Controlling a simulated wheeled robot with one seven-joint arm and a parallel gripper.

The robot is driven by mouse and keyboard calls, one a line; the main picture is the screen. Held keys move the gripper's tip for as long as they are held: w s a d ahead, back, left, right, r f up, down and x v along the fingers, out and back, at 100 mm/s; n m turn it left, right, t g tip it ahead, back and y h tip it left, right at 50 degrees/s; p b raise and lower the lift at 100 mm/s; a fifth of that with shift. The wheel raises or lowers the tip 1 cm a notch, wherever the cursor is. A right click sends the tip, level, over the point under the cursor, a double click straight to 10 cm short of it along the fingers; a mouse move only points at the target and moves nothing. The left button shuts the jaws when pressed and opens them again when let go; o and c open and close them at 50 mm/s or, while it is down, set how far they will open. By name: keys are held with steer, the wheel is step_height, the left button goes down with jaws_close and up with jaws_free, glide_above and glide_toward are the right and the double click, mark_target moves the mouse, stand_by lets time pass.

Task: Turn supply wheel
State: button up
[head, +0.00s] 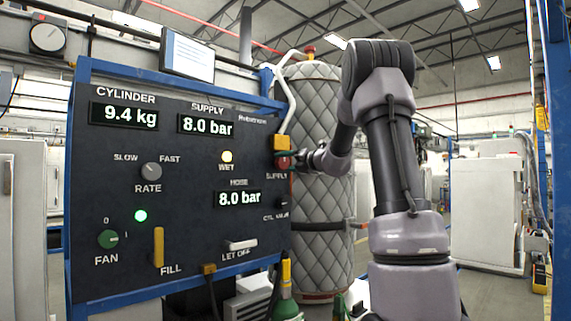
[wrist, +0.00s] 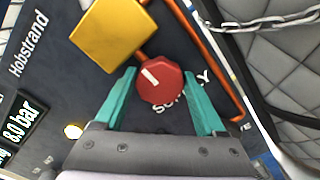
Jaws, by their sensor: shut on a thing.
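The supply wheel is a small red round knob with a white mark (wrist: 160,84), on the dark panel (wrist: 60,100) above the partly covered word SUPPLY. In the head view the red wheel (head: 284,163) shows at the panel's right edge. My gripper (wrist: 160,76) has its two teal fingers on either side of the wheel and is shut on it. In the wrist view the white mark points to the upper left. In the head view my arm reaches in from the right, and the gripper (head: 297,158) is small there, its fingers hard to make out.
A yellow block (wrist: 112,35) sits close above the wheel, with an orange pipe (wrist: 205,60) beside it. A quilted grey cylinder (head: 318,190) stands right behind my gripper, with a chain (wrist: 265,24) near it. The panel's supply display (head: 207,125) reads 8.0 bar.

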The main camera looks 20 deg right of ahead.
steer(key=o, duration=1.1)
steer(key=shift+s+d, duration=0.1)
steer(key=v, duration=1)
steer(key=shift+s+d, duration=0.1)
steer(key=shift+s, duration=0.15)
steer(key=s+a+f+n+g, duration=0.3)
steer(key=s+a+n+g, duration=0.1)
steer(key=s+a+n, duration=0.45)
steer(key=s+a+f+n+g, duration=0.3)
steer(key=s+a+n, duration=0.5)
steer(key=s+n, duration=0.1)
steer(key=s+f+n+h, duration=0.2)
steer(key=s+n, duration=0.3)
steer(key=n, duration=0.1)
steer(key=s+d+f+n+g+h, duration=0.1)
steer(key=s+f+n, duration=0.2)
steer(key=s+n, duration=0.2)
steer(key=s+d+f+n+g+h, duration=0.1)
steer(key=s+f+n+h, duration=0.1)
steer(key=s+n, duration=0.3)
steer(key=shift+s+d+f+n+h, duration=0.15)
steer(key=shift+f+n, duration=0.1)
steer(key=shift+n, duration=0.45)
steer(key=shift+s+a+f+n+h, duration=0.15)
steer(key=shift+f+n, duration=0.1)
steer(key=shift+n, duration=0.4)
